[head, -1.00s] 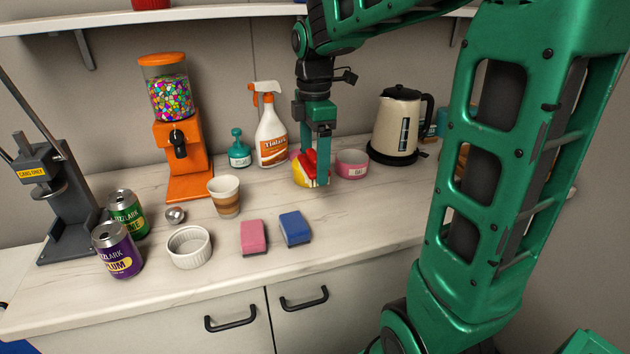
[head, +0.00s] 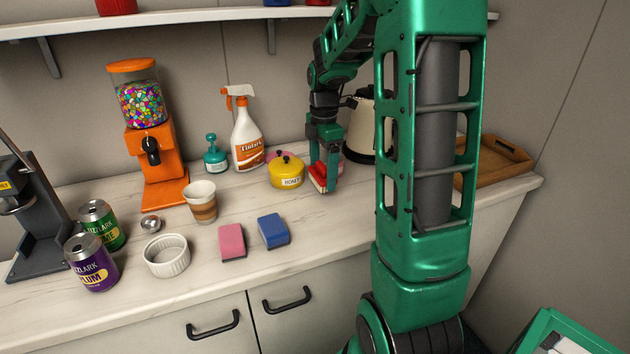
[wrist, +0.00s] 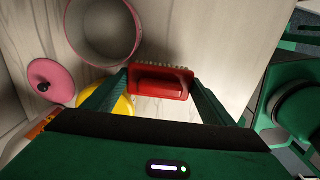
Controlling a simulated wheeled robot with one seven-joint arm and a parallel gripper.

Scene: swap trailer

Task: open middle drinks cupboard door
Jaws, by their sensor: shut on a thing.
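Under the counter, two grey cupboard doors show in the head view, both shut. The left door (head: 160,342) has a black bar handle (head: 213,326), and the right door (head: 330,315) has another (head: 287,300). I cannot tell which is the middle drinks cupboard door. My gripper (head: 326,182) is over the counter, well above and behind the right handle. It is shut on a red brush (head: 317,178), whose pale bristles show in the wrist view (wrist: 160,82). The brush is low over the worktop; I cannot tell whether it touches.
A yellow honey pot (head: 286,173) stands left of the brush. A pink bowl (wrist: 103,30) and pink lid (wrist: 50,78) are nearby. Pink (head: 232,241) and blue sponges (head: 273,230) lie near the counter's front. A kettle (head: 362,125) and wooden tray (head: 497,160) are to the right.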

